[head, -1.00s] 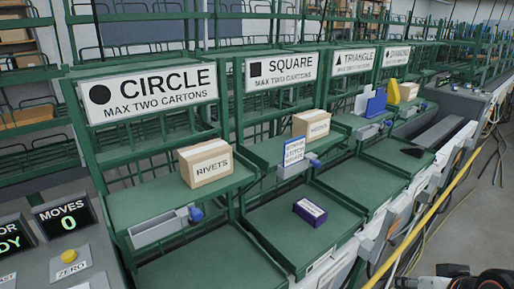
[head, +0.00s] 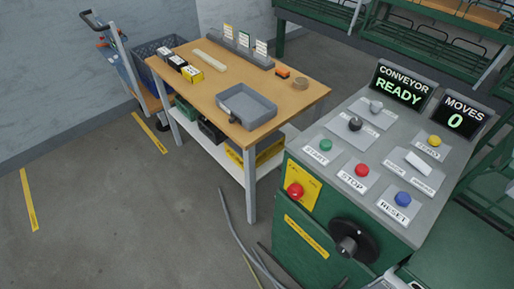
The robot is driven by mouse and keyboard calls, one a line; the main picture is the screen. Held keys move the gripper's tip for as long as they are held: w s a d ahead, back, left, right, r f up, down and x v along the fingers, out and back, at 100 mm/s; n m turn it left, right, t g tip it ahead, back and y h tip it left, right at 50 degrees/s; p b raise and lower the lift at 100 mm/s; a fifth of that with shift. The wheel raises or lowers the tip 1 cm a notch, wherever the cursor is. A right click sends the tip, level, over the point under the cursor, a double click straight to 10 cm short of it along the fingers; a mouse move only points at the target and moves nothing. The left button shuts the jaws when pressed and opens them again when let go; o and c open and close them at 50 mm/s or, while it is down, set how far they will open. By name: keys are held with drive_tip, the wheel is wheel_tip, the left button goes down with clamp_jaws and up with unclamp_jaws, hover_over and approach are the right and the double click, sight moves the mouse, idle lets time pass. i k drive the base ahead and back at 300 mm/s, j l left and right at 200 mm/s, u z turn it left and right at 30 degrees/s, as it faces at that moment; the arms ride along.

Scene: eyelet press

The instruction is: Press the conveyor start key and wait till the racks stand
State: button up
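The conveyor start key is a green button (head: 326,145) above a START label, at the left of the sloped grey control panel (head: 381,200) in the head view. A red STOP button (head: 362,169) and a blue RESET button (head: 403,199) sit to its right. The conveyor display (head: 401,87) reads CONVEYOR READY. The moves display (head: 461,116) reads MOVES 0. Only parts of the green racks (head: 440,45) show, at the top right. My gripper is not in view, and nothing touches the start key.
A red button on a yellow plate (head: 295,190) and a black handwheel (head: 352,241) are on the cabinet front. A wooden table (head: 290,95) with a grey tray (head: 246,106) stands left of the panel. A hand truck stands further left. Grey floor is open at lower left.

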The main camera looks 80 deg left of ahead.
sight(326, 145)
drive_tip(key=u, duration=2.2)
drive_tip(key=z, duration=0.3)
drive_tip(key=i+j+z, duration=0.15)
drive_tip(key=j+z, duration=0.45)
drive_tip(key=j, duration=0.15)
drive_tip(key=i+j+z, duration=0.1)
drive_tip(key=j+z, duration=0.15)
drive_tip(key=j, duration=0.15)
